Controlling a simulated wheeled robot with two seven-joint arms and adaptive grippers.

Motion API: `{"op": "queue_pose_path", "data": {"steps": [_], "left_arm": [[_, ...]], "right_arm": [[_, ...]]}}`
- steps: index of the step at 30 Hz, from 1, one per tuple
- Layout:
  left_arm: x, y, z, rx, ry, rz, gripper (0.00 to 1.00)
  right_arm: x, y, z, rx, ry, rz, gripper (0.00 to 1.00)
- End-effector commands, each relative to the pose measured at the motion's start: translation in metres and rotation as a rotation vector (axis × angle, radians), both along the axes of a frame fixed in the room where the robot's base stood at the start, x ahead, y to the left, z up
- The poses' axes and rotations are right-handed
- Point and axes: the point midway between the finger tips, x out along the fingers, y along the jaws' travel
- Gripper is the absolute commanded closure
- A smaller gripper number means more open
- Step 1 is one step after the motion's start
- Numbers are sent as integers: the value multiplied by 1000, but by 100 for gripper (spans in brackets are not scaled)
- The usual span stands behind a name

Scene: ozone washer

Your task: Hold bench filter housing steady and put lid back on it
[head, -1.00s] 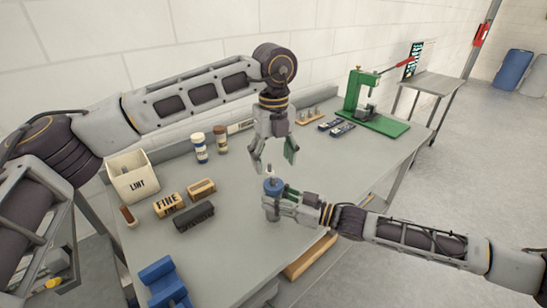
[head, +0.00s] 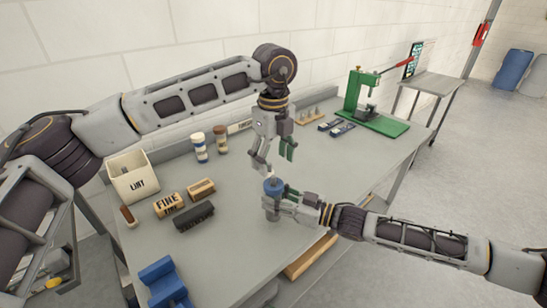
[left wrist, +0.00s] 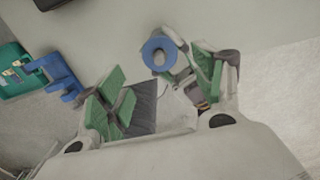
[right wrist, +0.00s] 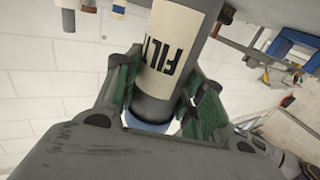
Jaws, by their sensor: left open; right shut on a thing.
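The filter housing (right wrist: 172,60) is a pale cylinder with "FILT" lettering and a dark band at one end. It stands upright near the bench's front edge. My right gripper (head: 276,207) is shut around it from the right. A blue round lid (head: 272,187) is at the housing's top. In the left wrist view the lid (left wrist: 158,52) shows as a blue ring with a grey centre. I cannot tell whether it is fully seated. My left gripper (head: 276,165) is open just above the lid, pointing down. One fingertip is close to the lid's top; contact is unclear.
A lint bin (head: 133,178), labelled blocks (head: 168,205), a dark brush (head: 194,217) and two jars (head: 221,140) stand left of the housing. A blue stand (head: 163,281) is at the near left. A green press (head: 372,105) is at the back right.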

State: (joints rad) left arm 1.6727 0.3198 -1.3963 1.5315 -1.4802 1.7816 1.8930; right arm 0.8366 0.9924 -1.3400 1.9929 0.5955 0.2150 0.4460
Motion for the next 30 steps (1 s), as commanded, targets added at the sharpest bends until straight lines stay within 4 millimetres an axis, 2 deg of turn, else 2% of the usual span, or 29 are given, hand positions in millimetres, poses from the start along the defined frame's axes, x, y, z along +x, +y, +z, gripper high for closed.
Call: {"op": "queue_pose_path", "data": {"steps": [8,22,30], "left_arm": [[0,0,-16,0,2,0,32],[0,0,-67,0,1,0,32],[0,0,-79,0,0,0,32]], "right_arm": [[0,0,1,1,-2,1,100],[0,0,1,1,-2,1,100],[0,0,1,1,-2,1,100]]}}
